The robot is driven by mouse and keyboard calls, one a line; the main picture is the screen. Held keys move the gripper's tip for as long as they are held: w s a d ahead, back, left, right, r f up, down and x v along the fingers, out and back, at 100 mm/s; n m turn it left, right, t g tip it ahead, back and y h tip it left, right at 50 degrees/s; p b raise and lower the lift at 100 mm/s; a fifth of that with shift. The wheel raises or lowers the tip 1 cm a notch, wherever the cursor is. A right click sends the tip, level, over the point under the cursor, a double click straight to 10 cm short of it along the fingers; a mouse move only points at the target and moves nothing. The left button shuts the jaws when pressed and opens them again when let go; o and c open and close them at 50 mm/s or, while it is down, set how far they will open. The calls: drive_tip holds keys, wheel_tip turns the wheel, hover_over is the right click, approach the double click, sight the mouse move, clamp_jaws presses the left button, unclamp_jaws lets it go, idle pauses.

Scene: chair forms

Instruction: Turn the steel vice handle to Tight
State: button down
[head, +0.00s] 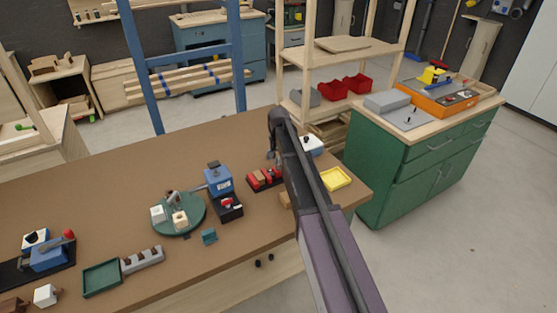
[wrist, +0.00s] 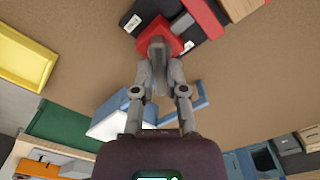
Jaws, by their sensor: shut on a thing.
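A red vice (head: 262,180) on a black base stands on the brown bench, just left of my arm. It also shows at the top of the wrist view (wrist: 158,33), beside a black plate with white labels. My gripper (head: 274,158) points down at the vice's far side. In the wrist view, its grey fingers (wrist: 157,52) come together against the red part. They are shut on the steel handle, which is mostly hidden between the fingertips. The handle's angle and the Tight mark cannot be made out.
A blue and white block (head: 313,145) stands behind my gripper, and a yellow tray (head: 336,179) lies to the right. A blue device (head: 218,181) and a green round plate (head: 192,222) stand to the left. The bench behind them is clear. A green cabinet (head: 405,170) stands beyond the bench.

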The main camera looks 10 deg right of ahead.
drive_tip(key=shift+n, duration=0.3)
drive_tip(key=n, duration=0.3)
drive_tip(key=shift+n, duration=2.1)
drive_tip(key=c, duration=0.7)
unclamp_jaws()
